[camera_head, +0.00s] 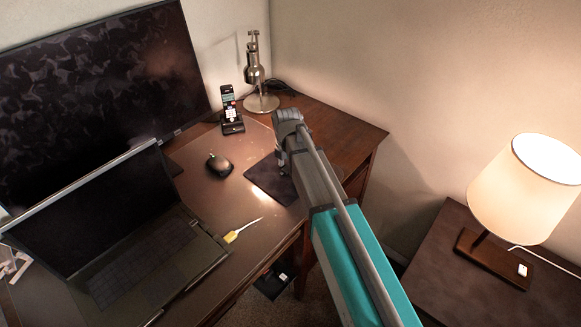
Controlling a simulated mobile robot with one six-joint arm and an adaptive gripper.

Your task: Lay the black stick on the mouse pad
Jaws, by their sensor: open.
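The dark mouse pad (262,186) lies flat on the desk, right of the mouse and partly covered by my arm. My gripper (283,168) points down over the pad's right part. It is small and partly hidden by my own arm; its jaws are open. I cannot make out the black stick in this view. It may be hidden behind my arm or too dark to pick out. No stick shows on the visible part of the pad.
A black mouse (219,165) and a yellow-handled tool (243,230) lie on the desk. A laptop (120,230) and large monitor (100,90) fill the left. A cordless phone (231,112) and metal lamp (255,80) stand behind. A lit lamp (530,180) stands on a right-hand table.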

